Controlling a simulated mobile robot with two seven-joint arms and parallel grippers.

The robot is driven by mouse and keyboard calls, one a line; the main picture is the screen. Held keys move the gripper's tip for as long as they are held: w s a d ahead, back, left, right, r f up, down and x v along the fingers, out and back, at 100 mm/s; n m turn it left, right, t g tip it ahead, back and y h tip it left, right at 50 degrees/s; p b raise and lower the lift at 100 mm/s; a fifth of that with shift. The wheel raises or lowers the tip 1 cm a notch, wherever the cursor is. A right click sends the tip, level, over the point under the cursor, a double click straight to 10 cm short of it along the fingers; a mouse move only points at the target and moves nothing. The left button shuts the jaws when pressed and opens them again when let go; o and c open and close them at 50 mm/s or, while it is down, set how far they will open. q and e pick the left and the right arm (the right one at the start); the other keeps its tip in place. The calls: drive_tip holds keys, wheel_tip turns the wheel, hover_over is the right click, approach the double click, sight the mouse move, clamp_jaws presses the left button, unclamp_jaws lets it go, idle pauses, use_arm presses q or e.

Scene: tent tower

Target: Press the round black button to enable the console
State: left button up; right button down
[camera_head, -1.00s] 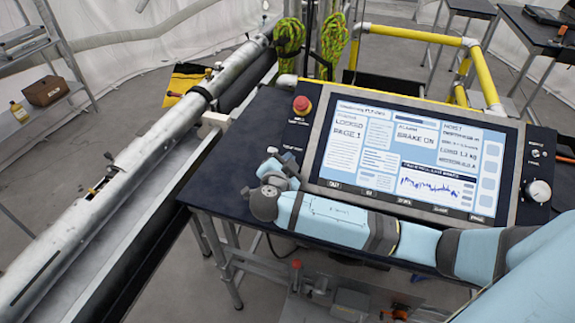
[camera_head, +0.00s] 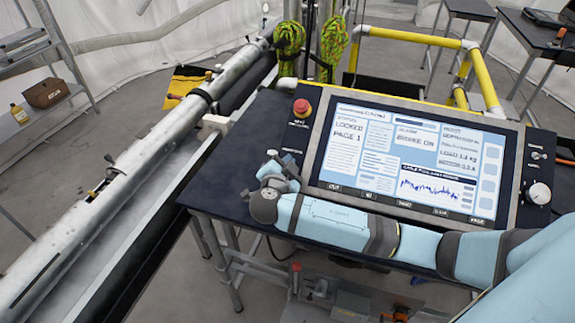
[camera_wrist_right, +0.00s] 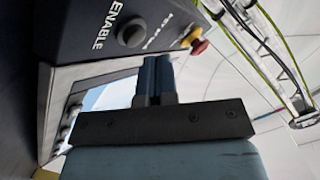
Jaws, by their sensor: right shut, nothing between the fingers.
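The round black button (camera_wrist_right: 131,33) sits on the dark console panel beside the word ENABLE in the right wrist view. In the head view I cannot make it out; my right gripper and wrist cover that corner of the console. My right gripper (camera_wrist_right: 156,62) is shut and empty. Its fingertips are near the panel edge, below and to the right of the button in the wrist view, apart from it in the picture. In the head view the right gripper (camera_head: 285,168) is at the console's left side. The console screen (camera_head: 405,160) reads LOCKED, PAGE 1 and BRAKE ON. My left gripper is not in view.
A red emergency stop button (camera_head: 302,107) stands at the console's upper left; it also shows in the wrist view (camera_wrist_right: 200,46). A grey knob (camera_head: 538,193) is at the right. A long white tube (camera_head: 130,160) runs along the left. The tabletop left of the console is clear.

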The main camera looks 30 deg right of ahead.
drive_tip(key=shift+f, duration=0.1)
idle(0.8)
drive_tip(key=shift+w+d+f+b, duration=0.15)
drive_tip(key=shift+d+f+b, duration=0.1)
drive_tip(key=shift+b, duration=0.55)
drive_tip(key=shift+w+d+f+b, duration=0.15)
drive_tip(key=shift+f+b, duration=0.15)
drive_tip(key=shift+b, duration=0.25)
idle(0.3)
idle(0.4)
drive_tip(key=shift+s+a+r, duration=0.35)
drive_tip(key=shift+a+r, duration=0.05)
drive_tip(key=shift+r, duration=0.25)
drive_tip(key=r, duration=0.1)
drive_tip(key=s+a+r+p, duration=0.1)
drive_tip(key=a+r, duration=0.1)
drive_tip(key=r, duration=0.1)
drive_tip(key=shift+s+p, duration=0.3)
drive_tip(key=shift+s, duration=0.1)
